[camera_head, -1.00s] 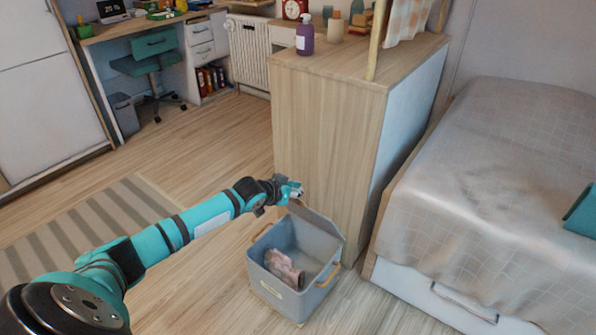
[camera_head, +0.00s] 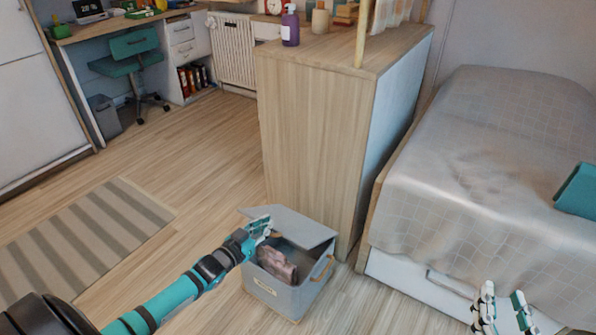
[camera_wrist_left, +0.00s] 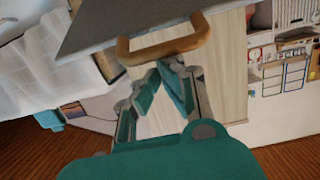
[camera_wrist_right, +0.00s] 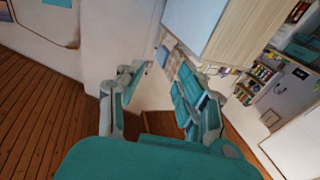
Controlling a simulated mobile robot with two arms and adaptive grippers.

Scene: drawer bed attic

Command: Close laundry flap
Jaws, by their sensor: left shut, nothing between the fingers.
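The grey laundry box (camera_head: 273,294) stands on the floor in front of the wooden cabinet, with pinkish cloth (camera_head: 277,264) inside. Its grey flap (camera_head: 300,225) is hinged at the back and partly lowered, tilted over the box with the front still open. My left gripper (camera_head: 264,226) is shut and empty at the flap's left part; whether it touches the flap I cannot tell. In the left wrist view its fingertips (camera_wrist_left: 168,68) are close to a wooden handle (camera_wrist_left: 160,50). My right gripper (camera_head: 503,298) is open and empty, in front of the bed, far right of the box.
The wooden cabinet (camera_head: 315,140) stands close behind the box. The bed (camera_head: 480,180) with its drawer (camera_head: 420,280) lies to the right. A striped rug (camera_head: 85,235) is on the floor at left. Floor between rug and box is free.

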